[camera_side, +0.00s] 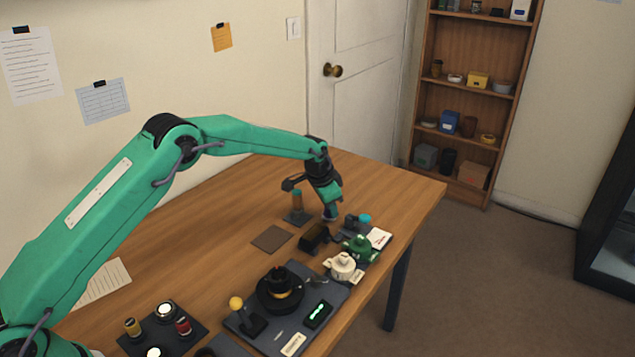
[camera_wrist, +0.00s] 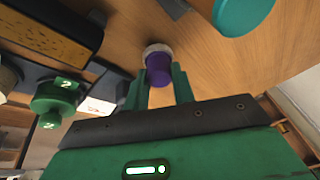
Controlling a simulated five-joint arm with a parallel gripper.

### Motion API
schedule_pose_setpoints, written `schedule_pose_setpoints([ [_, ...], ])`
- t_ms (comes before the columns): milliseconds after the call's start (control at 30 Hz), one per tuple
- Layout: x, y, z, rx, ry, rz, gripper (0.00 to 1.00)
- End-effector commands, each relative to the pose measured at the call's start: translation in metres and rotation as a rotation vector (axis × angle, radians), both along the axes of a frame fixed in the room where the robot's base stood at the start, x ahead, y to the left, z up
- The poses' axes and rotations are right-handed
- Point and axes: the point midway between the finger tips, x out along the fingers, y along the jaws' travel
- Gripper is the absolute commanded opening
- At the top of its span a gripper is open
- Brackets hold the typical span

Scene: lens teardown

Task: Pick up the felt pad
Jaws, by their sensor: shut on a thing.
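In the wrist view my gripper (camera_wrist: 160,88) has its two green fingers shut on a short purple cylinder with a pale, rough-looking round end (camera_wrist: 157,66). This piece may be the felt pad, but no label shows. In the side view my gripper (camera_side: 330,208) points down over the far part of the table, and a small bluish bit shows at its tips. I cannot tell whether the held piece touches the table.
A dark box (camera_side: 315,237) stands close in front of my gripper. A post with a teal and orange top (camera_side: 297,202) stands just left. Green (camera_side: 360,247) and white (camera_side: 342,266) pots are nearer. A flat brown square (camera_side: 271,238) lies left, with bare table beyond.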

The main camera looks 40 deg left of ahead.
Motion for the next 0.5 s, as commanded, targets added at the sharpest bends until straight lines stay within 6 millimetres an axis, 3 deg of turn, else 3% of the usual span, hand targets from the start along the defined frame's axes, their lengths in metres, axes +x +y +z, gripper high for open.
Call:
schedule_pose_setpoints([
  [233, 0.001, 0.000, 0.033, 0.000, -0.004, 0.000, 0.00],
  [500, -0.025, -0.036, 0.059, -0.017, -0.001, -0.008, 0.00],
])
